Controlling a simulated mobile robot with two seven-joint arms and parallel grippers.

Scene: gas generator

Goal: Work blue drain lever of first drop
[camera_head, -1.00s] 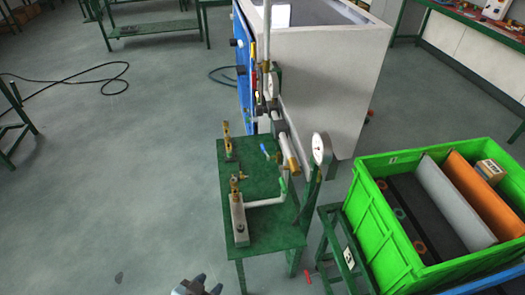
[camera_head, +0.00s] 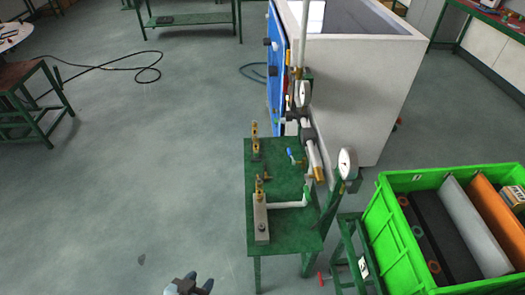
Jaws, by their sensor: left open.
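The blue drain lever (camera_head: 290,152) is small and sits on a brass fitting beside the grey pipe, above the green stand (camera_head: 280,238). A green lever (camera_head: 307,193) shows lower on the white pipe; I cannot tell which drop each belongs to. My left gripper (camera_head: 192,284) is open and empty at the bottom edge, in front of and left of the stand, well apart from the lever. Most of its arm is out of frame. My right gripper is not in view.
A round gauge (camera_head: 347,163) stands right of the pipe. A green crate (camera_head: 388,212) with panels is at the right. The white and blue cabinet (camera_head: 358,90) stands behind. A black hose (camera_head: 110,68) lies on the floor at the left, where much floor is free.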

